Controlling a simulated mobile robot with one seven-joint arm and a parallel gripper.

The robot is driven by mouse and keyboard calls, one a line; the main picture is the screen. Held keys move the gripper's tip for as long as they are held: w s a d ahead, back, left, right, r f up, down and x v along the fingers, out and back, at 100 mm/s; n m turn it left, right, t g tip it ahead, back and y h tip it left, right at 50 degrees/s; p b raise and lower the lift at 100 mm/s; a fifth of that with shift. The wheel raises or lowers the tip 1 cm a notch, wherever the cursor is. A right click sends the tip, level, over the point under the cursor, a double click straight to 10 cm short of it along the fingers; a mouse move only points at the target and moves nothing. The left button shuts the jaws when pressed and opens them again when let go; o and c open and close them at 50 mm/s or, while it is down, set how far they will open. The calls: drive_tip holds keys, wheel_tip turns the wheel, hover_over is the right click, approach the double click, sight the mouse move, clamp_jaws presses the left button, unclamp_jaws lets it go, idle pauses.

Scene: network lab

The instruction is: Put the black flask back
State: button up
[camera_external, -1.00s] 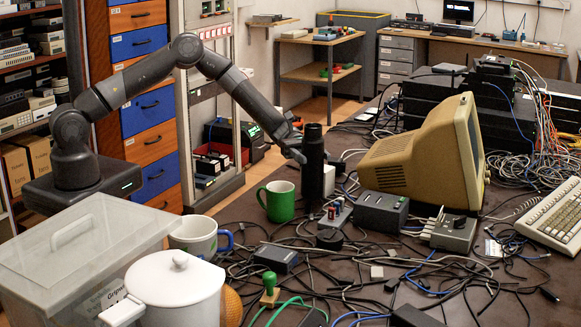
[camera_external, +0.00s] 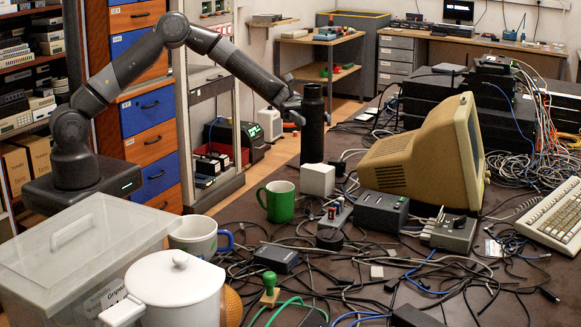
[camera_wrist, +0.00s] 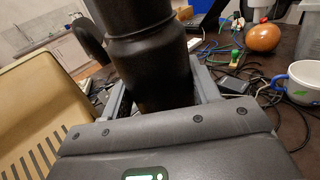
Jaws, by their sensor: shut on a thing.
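The black flask (camera_external: 312,132) is a tall dark cylinder, upright, in the middle of the external view. My gripper (camera_external: 303,112) is shut on it from the left, around its upper part. In the wrist view the flask (camera_wrist: 150,62) stands between the two fingers of my gripper (camera_wrist: 155,95). The flask appears raised above the cluttered table (camera_external: 235,262), behind the white box; the external view does not clearly show the gap under it.
A white box (camera_external: 317,180) and a green mug (camera_external: 277,201) stand just in front of the flask. A beige monitor (camera_external: 425,150) is to its right. Cables and small devices cover much of the table. A white pot (camera_external: 178,290) and clear bin (camera_external: 85,250) stand front left.

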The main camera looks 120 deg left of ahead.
drive_tip(key=w+d+m+g+h, duration=0.2)
drive_tip(key=d+g, duration=0.1)
drive_tip(key=d, duration=0.8)
drive_tip(key=w+d+m+g+h, duration=0.2)
drive_tip(key=d, duration=1)
drive_tip(key=s+d+m+g+h, duration=0.1)
drive_tip(key=s+d+m+g, duration=0.15)
drive_tip(key=d, duration=0.85)
drive_tip(key=s+d+m+g+h, duration=0.15)
drive_tip(key=d+g, duration=0.25)
drive_tip(key=d, duration=0.8)
wheel_tip(320, 180, down, 15)
drive_tip(key=shift+s+a+y, duration=0.2)
drive_tip(key=shift+a+y, duration=0.05)
drive_tip(key=shift+y, duration=0.1)
drive_tip(key=shift+f, duration=0.1)
drive_tip(key=o, duration=1.4)
